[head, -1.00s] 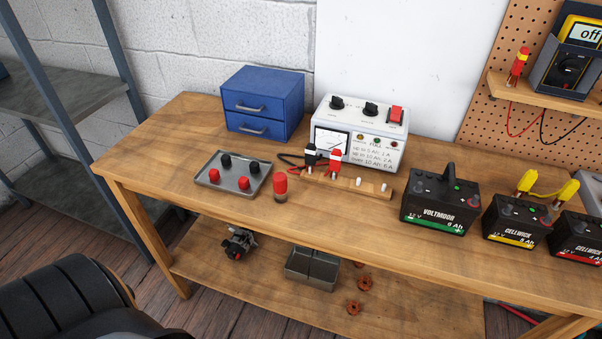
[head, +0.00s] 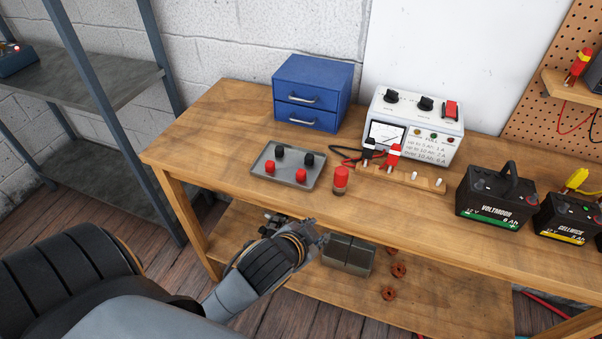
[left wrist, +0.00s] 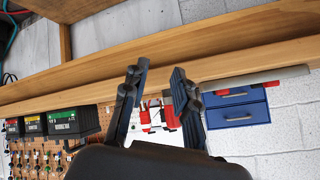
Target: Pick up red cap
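Two red caps, one at the left (head: 268,169) and one at the right (head: 300,175), stand on a grey metal tray (head: 262,157) with two black caps behind them. Another red-topped cylinder (head: 341,177) stands on the bench just right of the tray. My left gripper (head: 320,239) is in front of the bench's front edge, below the tray and apart from all caps. In the left wrist view the two fingers (left wrist: 158,74) are spread with nothing held between them. Red and white items show beyond the fingers there, too small to tell apart. My right gripper is not in view.
A blue drawer box (head: 312,88) and a white charger (head: 416,122) stand behind the tray. A wooden strip (head: 427,183) with clamps lies right of the red-topped cylinder, then batteries (head: 495,196). The bench's front edge and lower shelf (head: 345,295) are near my left gripper.

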